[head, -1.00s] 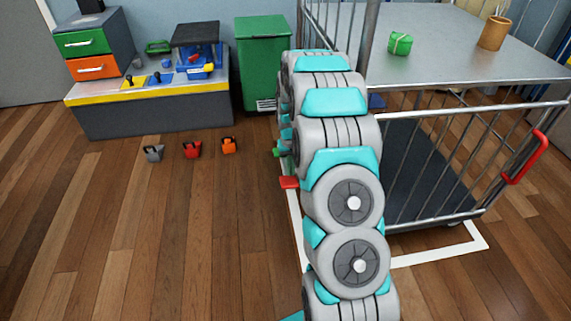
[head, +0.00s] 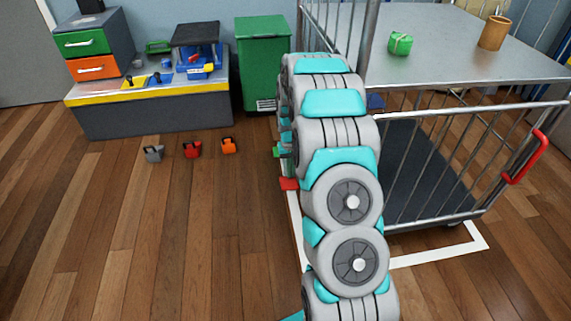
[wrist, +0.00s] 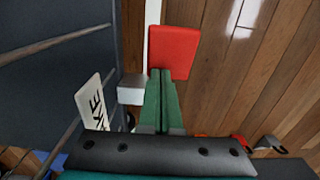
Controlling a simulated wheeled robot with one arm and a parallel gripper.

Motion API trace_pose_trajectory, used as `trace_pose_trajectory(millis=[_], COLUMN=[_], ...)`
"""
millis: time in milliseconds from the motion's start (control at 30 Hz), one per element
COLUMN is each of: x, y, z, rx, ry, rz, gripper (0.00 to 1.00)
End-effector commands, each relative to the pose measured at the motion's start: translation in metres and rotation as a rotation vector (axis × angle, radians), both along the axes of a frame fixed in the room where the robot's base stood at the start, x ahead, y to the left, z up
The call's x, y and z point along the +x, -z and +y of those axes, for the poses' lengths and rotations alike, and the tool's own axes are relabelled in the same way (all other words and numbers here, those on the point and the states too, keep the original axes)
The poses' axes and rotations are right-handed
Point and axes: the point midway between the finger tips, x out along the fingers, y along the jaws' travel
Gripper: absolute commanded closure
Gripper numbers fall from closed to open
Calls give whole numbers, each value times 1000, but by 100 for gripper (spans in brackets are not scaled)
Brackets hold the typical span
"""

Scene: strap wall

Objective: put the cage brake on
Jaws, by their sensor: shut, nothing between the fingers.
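The roll cage (head: 430,215) stands at the right, with a dark base and bar walls. Its red brake pedal (head: 289,183) sticks out at the lower left side, low by the floor. In the wrist view the red pedal (wrist: 173,52) lies just beyond my fingertips, beside a grey block (wrist: 131,89) and a white label (wrist: 92,102) ending in "KE". My gripper (wrist: 160,72) is shut and empty, its green fingers pointing at the pedal's near edge. I cannot tell if they touch. In the head view my gripper (head: 278,152) is mostly hidden by my arm.
A red handle (head: 525,157) is on the cage gate. A white floor line (head: 440,257) runs around the cage. Grey, red and orange padlock-shaped items (head: 192,149) lie on the floor. A workbench (head: 150,115) and green bin (head: 263,65) stand behind.

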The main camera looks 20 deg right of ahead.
Motion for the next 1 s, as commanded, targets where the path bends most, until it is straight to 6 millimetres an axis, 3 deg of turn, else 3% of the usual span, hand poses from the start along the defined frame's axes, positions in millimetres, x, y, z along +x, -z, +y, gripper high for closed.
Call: trace_pose_trajectory(millis=[1000], x=[0], y=[-68], z=[0], rx=[0], ry=[0], rz=[0], gripper=[100])
